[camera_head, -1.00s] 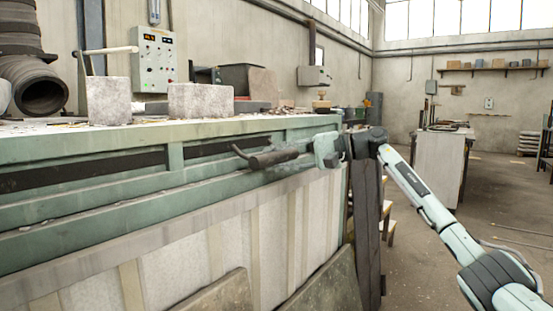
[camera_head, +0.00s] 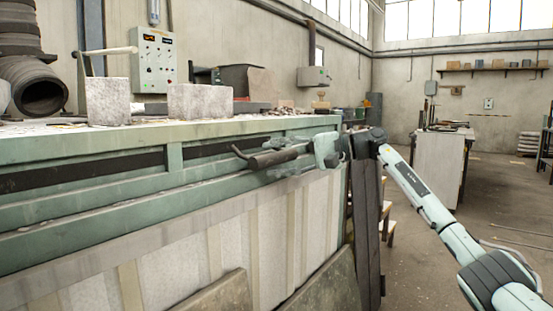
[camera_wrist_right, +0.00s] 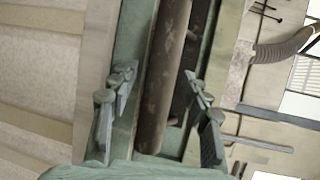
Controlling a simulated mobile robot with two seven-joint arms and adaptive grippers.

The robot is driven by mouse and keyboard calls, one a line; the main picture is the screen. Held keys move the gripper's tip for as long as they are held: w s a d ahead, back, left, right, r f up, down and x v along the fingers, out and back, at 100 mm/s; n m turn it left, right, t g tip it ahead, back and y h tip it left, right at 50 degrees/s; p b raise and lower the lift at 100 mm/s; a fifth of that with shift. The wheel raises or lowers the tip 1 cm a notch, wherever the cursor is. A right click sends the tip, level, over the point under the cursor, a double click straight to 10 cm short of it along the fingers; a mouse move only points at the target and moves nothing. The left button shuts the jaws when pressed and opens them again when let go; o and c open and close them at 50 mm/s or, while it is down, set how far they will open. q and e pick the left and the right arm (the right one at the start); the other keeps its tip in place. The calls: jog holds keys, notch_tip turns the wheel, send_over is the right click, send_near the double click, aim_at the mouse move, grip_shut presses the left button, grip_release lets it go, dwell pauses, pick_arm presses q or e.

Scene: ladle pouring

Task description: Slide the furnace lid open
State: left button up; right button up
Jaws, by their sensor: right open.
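The furnace (camera_head: 60,208) is a long green-framed body with pale panels, filling the left of the head view. A dark cylindrical handle (camera_head: 272,159) sticks out from its side near the right end. In the right wrist view the handle (camera_wrist_right: 164,80) runs between the two fingers. My right gripper (camera_head: 300,152) is open at the right end of the handle. In the wrist view the gripper (camera_wrist_right: 160,95) has a finger on each side of the bar, with gaps visible. I cannot make out the lid as a separate piece. My left gripper is not in view.
Two pale blocks (camera_head: 200,100) and debris lie on the furnace top. A control box (camera_head: 154,62) hangs on the back wall. Slabs (camera_head: 325,283) lean against the furnace's lower front. A workbench (camera_head: 438,168) stands farther right, with open floor around it.

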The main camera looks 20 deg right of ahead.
jog(key=v, duration=1.2)
jog(key=shift+w, duration=0.15)
